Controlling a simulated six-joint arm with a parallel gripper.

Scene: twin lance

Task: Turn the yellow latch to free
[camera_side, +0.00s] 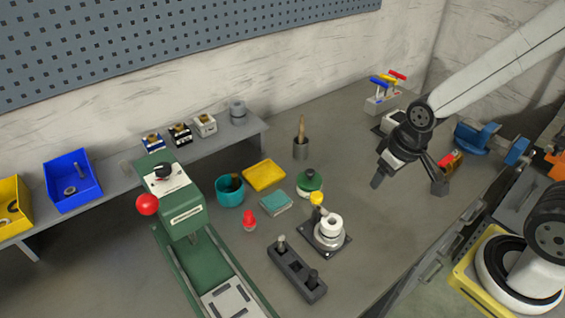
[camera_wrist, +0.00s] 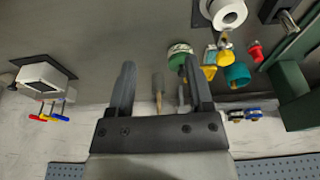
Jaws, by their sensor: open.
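The yellow latch (camera_side: 316,198) is a small yellow knob beside a white ring-topped fitting (camera_side: 328,228) on a dark square plate, near the middle of the bench. In the wrist view the yellow latch (camera_wrist: 225,53) shows at upper right, below the white fitting (camera_wrist: 230,15). Its turn position is too small to tell. My gripper (camera_side: 408,184) is open and empty, above the bench to the right of the latch and apart from it. In the wrist view both fingers of my gripper (camera_wrist: 159,75) show with nothing between them.
A dark block with pegs (camera_side: 297,270), a red piece (camera_side: 249,221), a teal pad (camera_side: 276,203) and a green-topped jar (camera_side: 310,182) stand near the fitting. A green press (camera_side: 182,205) stands left; a blue vise (camera_side: 480,138) is far right. Bench between gripper and fitting is clear.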

